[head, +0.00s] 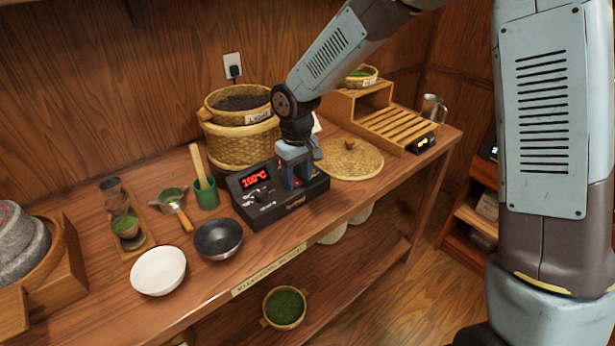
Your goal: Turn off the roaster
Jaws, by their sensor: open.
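The roaster's black control unit (268,212) sits on the wooden counter near the middle of the head view. Its red display (255,178) is lit and appears to read 100°C. Small controls (262,197) show below the display, but I cannot make out their setting. My gripper (298,184) is open, pointing down over the right part of the unit. The fingers hide some of the unit's top, and I cannot tell whether they touch it.
Stacked woven baskets (238,142) stand behind the unit, and a round woven lid (350,160) lies to its right. A dark bowl (218,241), a white bowl (158,272) and a green cup (207,194) are to its left. A slatted wooden stand (397,124) is farther right.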

